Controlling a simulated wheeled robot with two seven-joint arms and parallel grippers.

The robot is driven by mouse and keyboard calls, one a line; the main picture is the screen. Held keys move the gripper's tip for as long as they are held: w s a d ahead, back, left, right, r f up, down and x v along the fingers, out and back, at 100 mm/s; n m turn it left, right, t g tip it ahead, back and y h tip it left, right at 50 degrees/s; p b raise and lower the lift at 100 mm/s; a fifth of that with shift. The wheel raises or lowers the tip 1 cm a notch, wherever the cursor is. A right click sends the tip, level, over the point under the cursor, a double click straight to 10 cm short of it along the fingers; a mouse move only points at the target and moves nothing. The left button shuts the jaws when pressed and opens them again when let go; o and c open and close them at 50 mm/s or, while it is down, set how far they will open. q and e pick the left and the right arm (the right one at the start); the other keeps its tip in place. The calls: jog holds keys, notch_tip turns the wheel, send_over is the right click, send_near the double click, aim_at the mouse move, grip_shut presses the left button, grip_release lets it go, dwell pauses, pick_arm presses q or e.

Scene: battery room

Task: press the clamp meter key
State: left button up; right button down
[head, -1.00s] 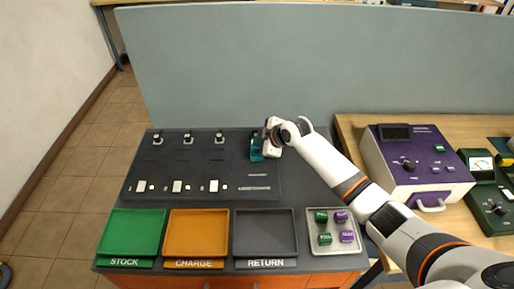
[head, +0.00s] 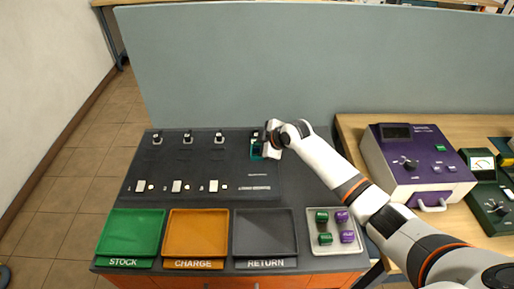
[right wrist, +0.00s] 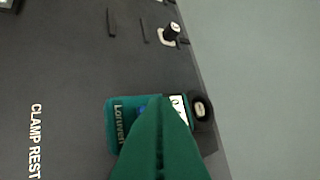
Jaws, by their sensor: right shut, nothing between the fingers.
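The teal clamp meter (head: 256,155) lies at the back right of the dark panel. In the right wrist view the clamp meter (right wrist: 114,118) shows its lettering, a white display patch and a small bit of a blue key (right wrist: 142,109) beside the fingers. My right gripper (head: 266,150) is over the meter, and its shut green fingers (right wrist: 160,103) cover much of the meter's face. Nothing is between them. I cannot tell whether the fingertips touch the key. My left gripper is not in view.
Green (head: 110,232), orange (head: 170,235) and grey (head: 238,235) trays line the panel's front. A pale tray (head: 315,248) holds green and purple blocks. A purple instrument (head: 405,170) stands on the right bench. A grey partition (head: 250,70) rises behind the panel.

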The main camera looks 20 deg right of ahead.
jog(key=shift+f, duration=0.25)
dwell(0.4)
jog(key=shift+r+p, duration=0.6)
jog(key=shift+r, duration=0.2)
notch_tip(320, 180, up, 5)
jog(key=p, duration=0.4)
dwell(0.7)
